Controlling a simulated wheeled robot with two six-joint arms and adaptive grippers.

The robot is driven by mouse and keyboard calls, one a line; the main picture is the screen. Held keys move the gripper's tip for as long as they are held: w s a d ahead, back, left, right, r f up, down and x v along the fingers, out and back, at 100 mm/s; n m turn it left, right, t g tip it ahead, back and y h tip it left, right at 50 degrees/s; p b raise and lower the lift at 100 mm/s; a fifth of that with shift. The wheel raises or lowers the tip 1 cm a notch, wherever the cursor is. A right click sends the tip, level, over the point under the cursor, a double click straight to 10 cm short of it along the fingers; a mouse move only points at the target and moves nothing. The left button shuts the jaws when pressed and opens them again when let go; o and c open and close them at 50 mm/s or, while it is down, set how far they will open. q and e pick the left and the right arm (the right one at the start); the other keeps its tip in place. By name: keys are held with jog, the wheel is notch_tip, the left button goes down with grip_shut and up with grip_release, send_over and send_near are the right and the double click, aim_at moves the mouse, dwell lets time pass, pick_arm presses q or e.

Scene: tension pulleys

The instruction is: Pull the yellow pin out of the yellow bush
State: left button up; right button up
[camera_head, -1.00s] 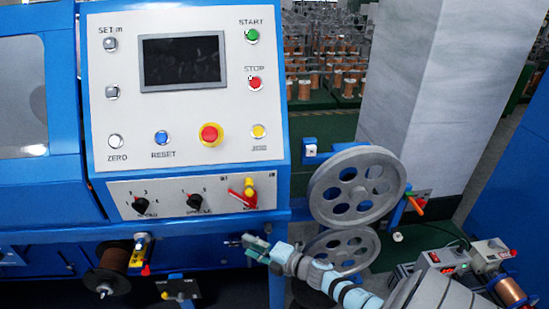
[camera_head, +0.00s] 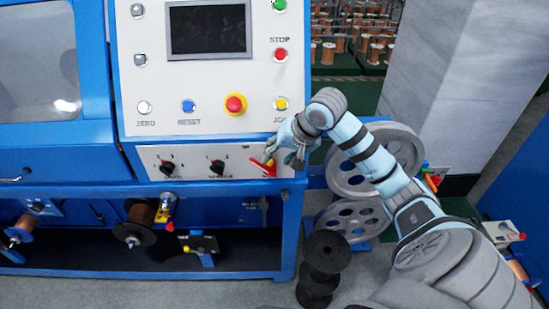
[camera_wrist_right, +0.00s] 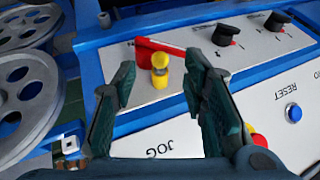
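The yellow pin (camera_wrist_right: 161,60) stands in the yellow bush (camera_wrist_right: 159,78) on the white lower control panel, beside a red lever (camera_wrist_right: 150,49). In the head view the yellow pin (camera_head: 270,162) shows small, close to the left of my right gripper (camera_head: 288,155). In the right wrist view my right gripper (camera_wrist_right: 161,72) is open, with one dark green finger on each side of the pin in the picture. The fingers look nearer the camera than the pin, and nothing is held. My left gripper is not in view.
Dark knobs (camera_wrist_right: 230,31) lie beside the lever. The upper panel holds a red emergency button (camera_head: 236,104) and a yellow jog button (camera_head: 281,103). Large grey pulleys (camera_head: 345,190) stand right of the machine, beneath my right arm. Black spools (camera_head: 325,250) stand on the floor.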

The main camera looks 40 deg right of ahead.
aim_at(270, 165)
jog(key=x, duration=0.4)
jog(key=shift+f, duration=0.2)
grip_shut()
jog(key=shift+s+a, duration=0.15)
jog(key=shift+s+a, duration=0.5)
jog(key=shift+s, duration=0.15)
jog(key=shift+s+a, duration=0.1)
jog(key=shift+s+a, duration=0.35)
jog(key=shift+s, duration=0.15)
